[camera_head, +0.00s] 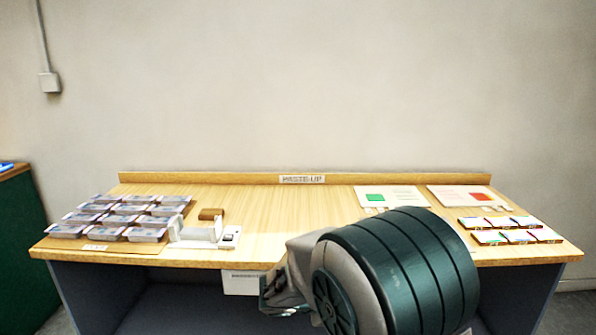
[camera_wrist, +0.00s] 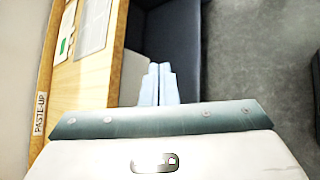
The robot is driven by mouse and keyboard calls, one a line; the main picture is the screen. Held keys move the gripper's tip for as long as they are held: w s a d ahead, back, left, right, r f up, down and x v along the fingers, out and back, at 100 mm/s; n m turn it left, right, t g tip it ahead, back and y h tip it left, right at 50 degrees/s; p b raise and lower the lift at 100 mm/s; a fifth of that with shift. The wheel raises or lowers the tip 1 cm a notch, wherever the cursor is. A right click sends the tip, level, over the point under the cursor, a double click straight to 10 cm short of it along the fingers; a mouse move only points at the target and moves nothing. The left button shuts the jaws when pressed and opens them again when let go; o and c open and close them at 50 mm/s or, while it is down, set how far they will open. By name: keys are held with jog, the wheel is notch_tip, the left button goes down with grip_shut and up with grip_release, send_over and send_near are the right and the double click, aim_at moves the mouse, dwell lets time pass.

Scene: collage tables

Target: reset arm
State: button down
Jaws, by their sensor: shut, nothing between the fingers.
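My gripper shows in the wrist view (camera_wrist: 158,84) with its two pale fingers side by side and touching, nothing between them. In the head view my arm, with a large dark green ribbed joint, covers the table's front right of centre. The gripper end (camera_head: 275,297) hangs at the table's front edge, partly hidden and hard to make out. In the wrist view the fingers point past the table edge, over the dark space under it.
The wooden table (camera_head: 270,215) has a back ledge labelled PASTE-UP. Several stacked packs (camera_head: 120,218) and a white dispenser (camera_head: 200,232) stand left. Sheets with a green patch (camera_head: 390,197) and a red patch (camera_head: 460,198) lie right, near several small pads (camera_head: 510,230). The middle is clear.

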jog(key=s+d+r+m+g+y+p, duration=0.1)
jog(key=s+r+m+y+p, duration=0.2)
jog(key=s, duration=0.4)
jog(key=s+d+r+m+g+y+p, duration=0.1)
jog(key=s+d+r+m+y+p, duration=0.1)
jog(key=s+r+m, duration=0.4)
jog(key=s+d+r+m+g+y+p, duration=0.1)
jog(key=s+r+m+y+p, duration=0.3)
jog(key=s+m, duration=0.3)
jog(key=s+r, duration=0.1)
jog(key=s, duration=0.1)
jog(key=shift+s+d+r+m+g+p, duration=0.2)
jog(key=shift+s+m+g+p, duration=0.1)
jog(key=shift+s+g, duration=0.1)
